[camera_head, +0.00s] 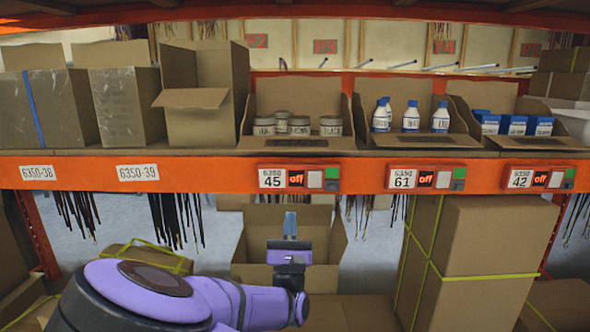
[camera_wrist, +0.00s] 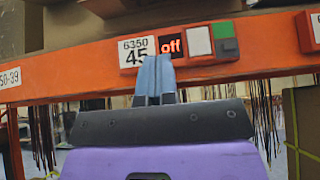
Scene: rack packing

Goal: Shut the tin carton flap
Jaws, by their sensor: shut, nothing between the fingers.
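The tin carton (camera_head: 296,144) stands open on the upper shelf above the label 6350 45. Several grey-lidded tins (camera_head: 331,126) with white labels sit in it. Its back panel (camera_head: 299,93) stands up, its sides slope outward, and its front part lies low. My gripper (camera_head: 290,222) is below the shelf beam, under that carton and apart from it. Its blue fingers are together, pointing up, with nothing between them. In the wrist view, the fingertips (camera_wrist: 154,62) overlap the picture of the 6350 45 label. The tins are out of the wrist view.
The orange shelf beam (camera_head: 220,174) spans the view, with a button box (camera_head: 299,178) at 45. A carton of bottles (camera_head: 425,139) stands to the right, a tall open carton (camera_head: 194,98) to the left. Another open carton (camera_head: 330,240) is below, behind my gripper.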

